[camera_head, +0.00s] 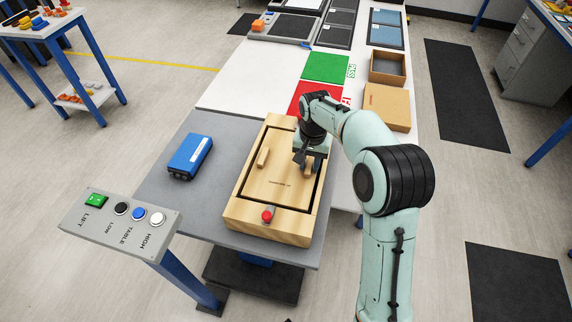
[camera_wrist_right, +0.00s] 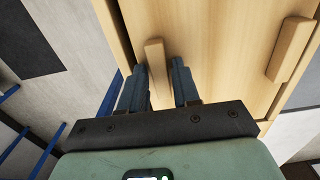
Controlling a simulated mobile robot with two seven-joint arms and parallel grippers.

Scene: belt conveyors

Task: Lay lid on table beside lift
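A light wooden lid (camera_head: 270,203) lies in the frame of a wooden box (camera_head: 265,228) on the grey table top (camera_head: 165,215). It has two upright bar handles: the left handle (camera_head: 263,157) is free. My right gripper (camera_head: 308,162) is lowered at the right handle. In the right wrist view its fingers stand on either side of that handle (camera_wrist_right: 155,72), with a clear gap to the right finger, and the lid (camera_wrist_right: 215,40) fills much of the background. The gripper is open. My left gripper is not in view.
A blue device (camera_head: 190,156) lies left of the box. A red knob (camera_head: 267,215) sits on its front edge. A control panel (camera_head: 120,215) labelled LIFT and TABLE stands front left. Red and green mats (camera_head: 325,67) and cardboard boxes (camera_head: 388,105) are behind.

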